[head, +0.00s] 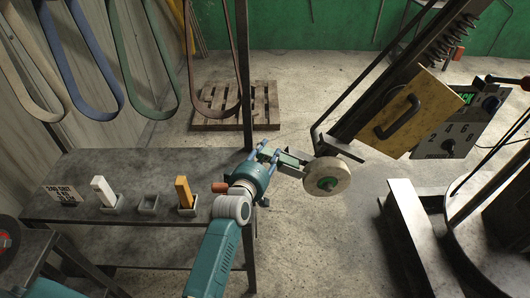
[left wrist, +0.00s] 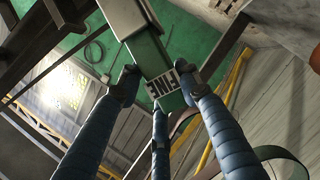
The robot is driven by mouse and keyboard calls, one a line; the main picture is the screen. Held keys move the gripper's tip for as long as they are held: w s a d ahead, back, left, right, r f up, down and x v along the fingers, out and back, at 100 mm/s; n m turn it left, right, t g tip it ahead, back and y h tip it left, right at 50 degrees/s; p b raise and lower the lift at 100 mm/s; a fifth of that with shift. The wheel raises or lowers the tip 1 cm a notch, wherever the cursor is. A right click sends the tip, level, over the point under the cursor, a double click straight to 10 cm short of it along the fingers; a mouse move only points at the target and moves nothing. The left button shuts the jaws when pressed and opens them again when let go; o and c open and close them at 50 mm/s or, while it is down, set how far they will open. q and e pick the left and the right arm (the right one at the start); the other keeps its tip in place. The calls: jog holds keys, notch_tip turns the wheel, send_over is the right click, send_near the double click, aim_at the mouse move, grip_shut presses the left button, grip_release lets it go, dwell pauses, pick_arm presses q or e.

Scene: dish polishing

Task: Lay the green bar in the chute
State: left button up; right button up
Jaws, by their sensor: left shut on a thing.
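The green bar (head: 290,157) is in my left gripper (head: 268,152), beside the polishing wheel (head: 327,177). The bar's far end meets a pale grey, trough-like piece, probably the chute (left wrist: 122,18); in the head view this grey piece (head: 291,170) is close to the wheel's left side. I cannot tell whether the bar rests in it or is just above it. My right gripper is out of view.
A white bar (head: 103,190) and a yellow bar (head: 183,190) stand in small holders on the bench (head: 150,165), with an empty holder (head: 148,203) between them. A dark post (head: 245,100) rises close to my left gripper. A yellow panel (head: 410,112) hangs right of the wheel.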

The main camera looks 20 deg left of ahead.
pick_arm(q)
jog(key=shift+w+d+f, duration=0.15)
jog(key=shift+d, duration=0.25)
jog(key=o, duration=1.1)
jog(key=shift+f, duration=0.1)
jog(key=d+v, duration=0.1)
jog(key=v, duration=1.1)
jog(key=shift+a, duration=0.45)
